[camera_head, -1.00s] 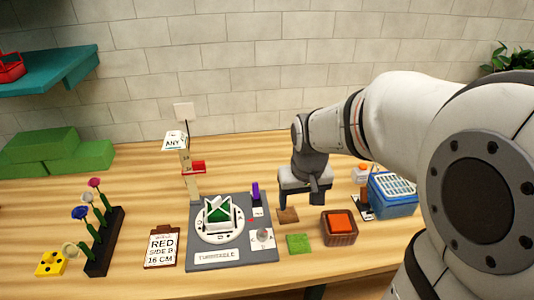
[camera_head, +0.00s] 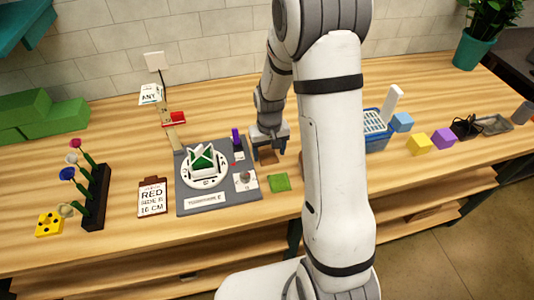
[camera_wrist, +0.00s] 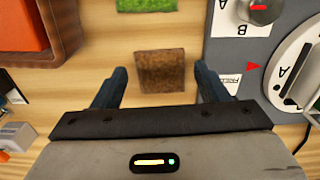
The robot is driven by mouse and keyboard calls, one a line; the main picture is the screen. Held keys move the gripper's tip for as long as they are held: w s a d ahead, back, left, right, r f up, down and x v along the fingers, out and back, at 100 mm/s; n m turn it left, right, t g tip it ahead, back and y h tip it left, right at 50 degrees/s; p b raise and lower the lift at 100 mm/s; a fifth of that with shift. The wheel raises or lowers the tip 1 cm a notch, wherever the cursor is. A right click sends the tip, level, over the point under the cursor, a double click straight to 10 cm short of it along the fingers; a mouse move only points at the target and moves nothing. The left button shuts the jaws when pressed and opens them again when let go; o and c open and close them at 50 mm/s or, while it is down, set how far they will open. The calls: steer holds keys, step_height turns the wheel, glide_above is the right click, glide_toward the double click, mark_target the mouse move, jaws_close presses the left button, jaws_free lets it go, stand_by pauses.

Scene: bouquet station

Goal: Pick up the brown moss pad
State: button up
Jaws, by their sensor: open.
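The brown moss pad (camera_wrist: 159,71) is a small square lying flat on the wooden table, between and just beyond my fingertips in the wrist view. In the head view the brown pad (camera_head: 267,156) shows partly below my gripper (camera_head: 269,148). My gripper (camera_wrist: 161,82) is open, with one dark finger on each side of the pad and visible gaps to both. I cannot tell how high the fingertips are above the table. Nothing is held.
A green moss pad (camera_head: 279,182) lies nearby. The grey turntable board (camera_head: 205,202) is close beside the brown pad. A wooden box with an orange inside (camera_wrist: 22,26) stands on the other side. Bare wood (camera_wrist: 100,45) surrounds the pad.

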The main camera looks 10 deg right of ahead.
mark_target(268, 156)
steer(key=shift+f, duration=1.25)
steer(key=shift+c, duration=0.2)
steer(key=c, duration=0.7)
